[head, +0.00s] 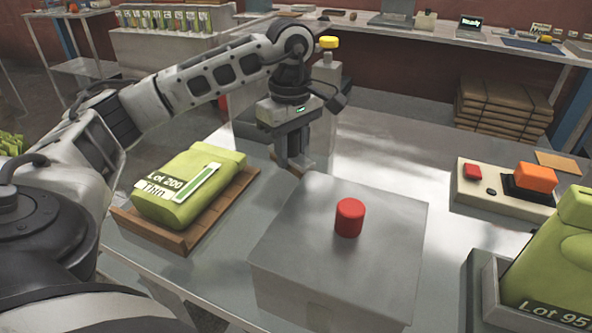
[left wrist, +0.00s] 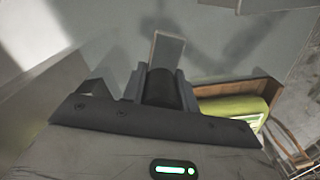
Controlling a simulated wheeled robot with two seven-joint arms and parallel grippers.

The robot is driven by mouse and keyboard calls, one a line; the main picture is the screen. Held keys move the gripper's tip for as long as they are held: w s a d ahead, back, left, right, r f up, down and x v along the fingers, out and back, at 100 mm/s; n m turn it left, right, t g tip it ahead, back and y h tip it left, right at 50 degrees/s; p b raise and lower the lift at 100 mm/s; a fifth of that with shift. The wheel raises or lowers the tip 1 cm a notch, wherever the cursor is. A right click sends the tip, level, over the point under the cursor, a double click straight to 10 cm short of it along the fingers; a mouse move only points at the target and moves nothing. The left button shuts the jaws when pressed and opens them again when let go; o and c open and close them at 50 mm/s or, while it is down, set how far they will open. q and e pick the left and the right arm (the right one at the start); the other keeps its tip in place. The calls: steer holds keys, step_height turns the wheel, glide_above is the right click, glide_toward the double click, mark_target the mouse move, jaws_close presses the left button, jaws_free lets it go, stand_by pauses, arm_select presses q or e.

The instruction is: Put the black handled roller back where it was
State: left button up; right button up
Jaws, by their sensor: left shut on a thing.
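My left gripper (head: 296,160) hangs fingers down over the metal table, behind the grey box and to the right of the Lot 200 bag. It also shows in the left wrist view (left wrist: 158,90), shut on a black cylindrical handle (left wrist: 161,88), which I take for the black handled roller. A flat pale grey piece (left wrist: 168,54) extends beyond the handle. In the head view the held thing is mostly hidden by the fingers and the box. I cannot tell whether it touches the table. My right gripper is not in view.
The grey box (head: 310,240) with a red cylinder (head: 349,217) on top stands in front. A green Lot 200 bag (head: 180,190) lies on a wooden tray (head: 215,217). A control panel (head: 480,190) and a Lot 95 bag (head: 550,260) are right.

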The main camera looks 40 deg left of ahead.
mark_target(292, 172)
arm_select(q)
steer(key=shift+w+f, duration=0.1)
steer(key=shift+f, duration=2.4)
steer(key=shift+f, duration=0.1)
steer(key=o, duration=0.9)
step_height(292, 172, up, 12)
steer(key=shift+r+p, duration=0.15)
steer(key=shift+p, duration=0.2)
